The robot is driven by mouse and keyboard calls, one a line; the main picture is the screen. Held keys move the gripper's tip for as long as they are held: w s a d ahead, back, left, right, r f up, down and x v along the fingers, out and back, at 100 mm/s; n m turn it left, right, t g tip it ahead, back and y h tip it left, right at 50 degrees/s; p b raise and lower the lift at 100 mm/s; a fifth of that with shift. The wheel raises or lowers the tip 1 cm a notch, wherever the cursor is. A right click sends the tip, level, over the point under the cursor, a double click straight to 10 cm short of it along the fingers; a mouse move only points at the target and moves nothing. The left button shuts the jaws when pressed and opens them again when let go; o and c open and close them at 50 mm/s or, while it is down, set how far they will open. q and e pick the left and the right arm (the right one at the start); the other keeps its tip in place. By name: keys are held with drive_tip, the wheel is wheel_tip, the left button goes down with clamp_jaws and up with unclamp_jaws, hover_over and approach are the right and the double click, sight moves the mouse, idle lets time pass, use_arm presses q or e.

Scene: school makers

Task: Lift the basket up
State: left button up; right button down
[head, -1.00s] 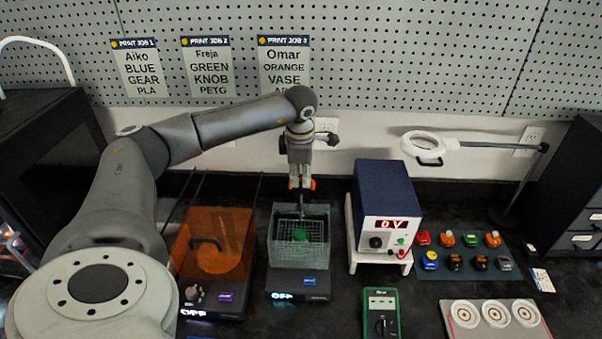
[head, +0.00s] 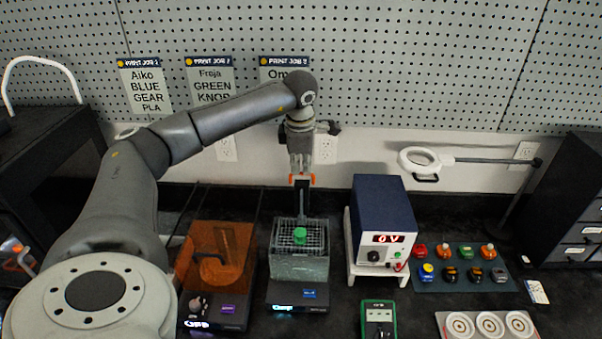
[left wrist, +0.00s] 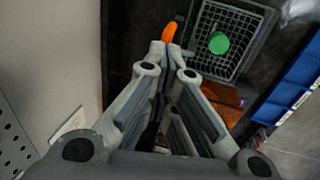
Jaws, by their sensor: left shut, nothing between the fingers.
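The wire basket (head: 318,236) has a green knob-like piece (head: 299,236) in it. Its mesh top shows near the rim of the clear tank (head: 300,268) on a dark base. A dark upright piece, perhaps the basket's handle, rises from the basket to my left gripper (head: 302,180). My right gripper is out of view.
An orange-covered box (head: 216,258) stands close left of the tank. A blue power supply (head: 385,212) stands close right. A green multimeter (head: 378,318) is in front, and a tray of several small coloured parts (head: 463,275) lies farther right.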

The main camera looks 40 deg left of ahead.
use_arm(q)
drive_tip(key=o, duration=0.6)
drive_tip(key=shift+a+f, duration=0.1)
drive_tip(key=shift+f, duration=0.3)
drive_tip(key=shift+c, duration=0.2)
drive_tip(key=shift+r, duration=0.1)
drive_tip(key=v, duration=1.2)
drive_tip(key=shift+a, duration=0.1)
drive_tip(key=shift+w, duration=0.1)
